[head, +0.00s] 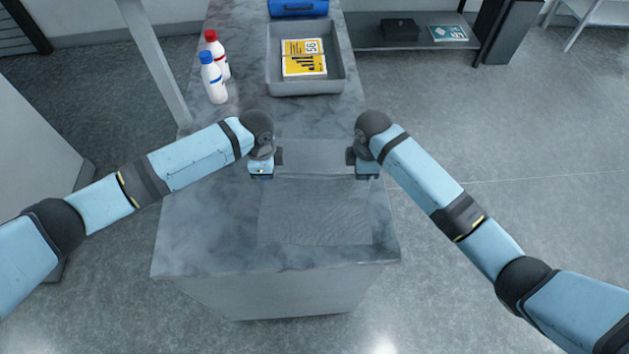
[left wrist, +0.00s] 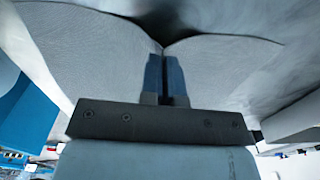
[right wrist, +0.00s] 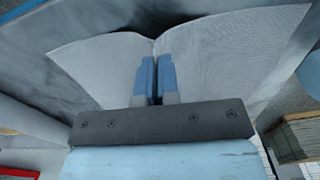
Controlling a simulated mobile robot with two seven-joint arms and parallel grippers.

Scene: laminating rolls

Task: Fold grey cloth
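The grey cloth (head: 315,212) lies on the grey marbled counter (head: 190,240), its near part flat and its far part between my two grippers. My left gripper (head: 262,172) is at the cloth's left side, and my right gripper (head: 366,172) is at its right side. In the left wrist view the fingers (left wrist: 166,78) are together, with the cloth (left wrist: 95,50) pinched and creased at the tips. In the right wrist view the fingers (right wrist: 154,78) are also closed on the cloth (right wrist: 225,50), which spreads out from the tips. Exactly how high the held part is cannot be told.
A grey tray (head: 305,88) with a yellow printed packet (head: 303,60) stands behind the cloth. Two white bottles, one with a blue cap (head: 213,80) and one with a red cap (head: 219,55), stand at the back left. A blue case (head: 298,7) is at the far end. The counter left of the cloth is clear.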

